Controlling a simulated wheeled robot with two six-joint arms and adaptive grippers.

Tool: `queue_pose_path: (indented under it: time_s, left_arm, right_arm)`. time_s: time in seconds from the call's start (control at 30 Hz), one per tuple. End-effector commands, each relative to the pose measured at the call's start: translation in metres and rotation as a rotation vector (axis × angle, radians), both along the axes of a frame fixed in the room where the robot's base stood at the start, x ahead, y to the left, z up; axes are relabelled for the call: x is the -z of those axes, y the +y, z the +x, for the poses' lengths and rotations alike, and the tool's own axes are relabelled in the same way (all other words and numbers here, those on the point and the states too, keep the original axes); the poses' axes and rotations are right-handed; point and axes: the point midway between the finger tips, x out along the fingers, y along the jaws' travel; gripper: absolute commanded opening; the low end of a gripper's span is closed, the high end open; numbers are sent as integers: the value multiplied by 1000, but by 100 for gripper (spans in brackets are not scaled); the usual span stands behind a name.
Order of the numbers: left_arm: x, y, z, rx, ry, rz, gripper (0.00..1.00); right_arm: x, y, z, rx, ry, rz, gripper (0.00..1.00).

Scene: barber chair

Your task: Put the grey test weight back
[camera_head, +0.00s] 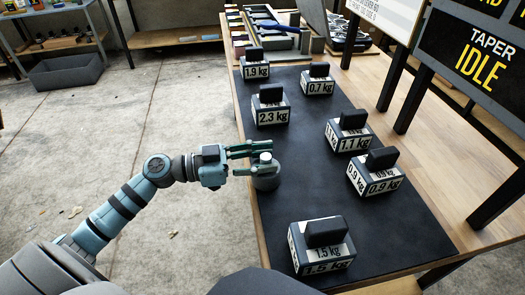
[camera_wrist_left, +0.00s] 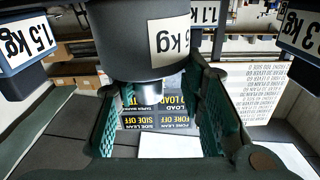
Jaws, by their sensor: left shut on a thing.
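The grey test weight (camera_head: 266,181) is a round grey cylinder with a narrower knob on top, at the left edge of the black mat (camera_head: 310,195). My left gripper (camera_head: 258,160) is shut on its knob, one finger on each side. Whether the weight touches the mat or hangs just above it, I cannot tell. In the left wrist view the weight (camera_wrist_left: 135,45) shows large between the green fingers (camera_wrist_left: 160,115), with a white label partly cut off, ending in "kg". My right gripper is not in view.
Labelled block weights stand on the mat: 1.9 kg (camera_head: 256,71), 0.7 kg (camera_head: 318,87), 2.3 kg (camera_head: 271,115), 1.1 kg (camera_head: 350,142), 0.9 kg (camera_head: 375,184) and 1.5 kg (camera_head: 322,262). The mat's middle is bare. Dark sign posts (camera_head: 405,95) rise at the right.

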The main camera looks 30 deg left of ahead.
Motion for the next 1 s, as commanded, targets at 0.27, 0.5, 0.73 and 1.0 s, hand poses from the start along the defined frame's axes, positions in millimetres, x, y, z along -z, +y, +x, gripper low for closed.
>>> queue_pose_path:
  time_s: [0.27, 0.5, 0.73, 1.0]
  left_arm:
    - [1, 0, 0, 0, 0, 0, 42]
    - [1, 0, 0, 0, 0, 0, 56]
    - [-2, 0, 0, 0, 1, 1, 56]
    - [-1, 32, -25, 3, 9, 6, 56]
  right_arm:
    - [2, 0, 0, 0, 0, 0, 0]
    - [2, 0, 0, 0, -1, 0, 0]
    - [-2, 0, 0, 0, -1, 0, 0]
    - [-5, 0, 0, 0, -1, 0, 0]
